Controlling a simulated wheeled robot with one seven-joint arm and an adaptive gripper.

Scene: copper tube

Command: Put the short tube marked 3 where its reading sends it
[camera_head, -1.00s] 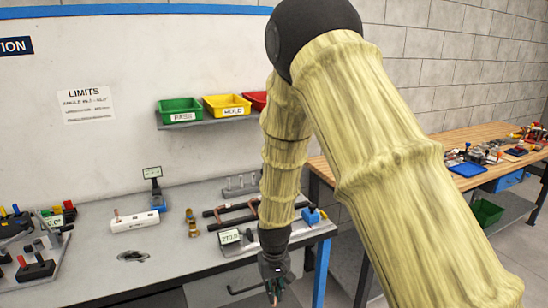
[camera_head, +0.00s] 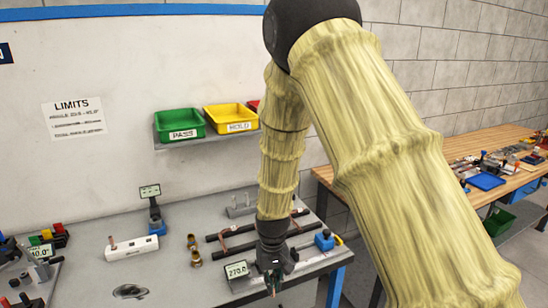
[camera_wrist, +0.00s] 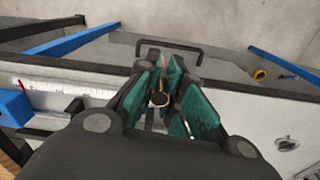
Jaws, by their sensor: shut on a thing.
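My gripper (camera_head: 273,280) hangs at the front right edge of the grey bench. In the wrist view its teal fingers (camera_wrist: 165,98) are closed around a small brownish tube (camera_wrist: 163,103), seen nearly end-on. Its mark cannot be read. On the wall shelf stand a green bin labelled PASS (camera_head: 182,121), a yellow bin labelled HOLD (camera_head: 231,118) and a red bin (camera_head: 254,104) mostly hidden by my arm. A LIMITS sheet (camera_head: 78,118) hangs on the wall; its small lines are not legible.
A blue gauge stand (camera_head: 156,216), a white block (camera_head: 132,248), brass fittings (camera_head: 193,250) and dark bars with copper tubing (camera_head: 240,244) occupy the bench. A black handle (camera_wrist: 170,44) shows beyond the fingers in the wrist view. A wooden workbench (camera_head: 470,155) stands right.

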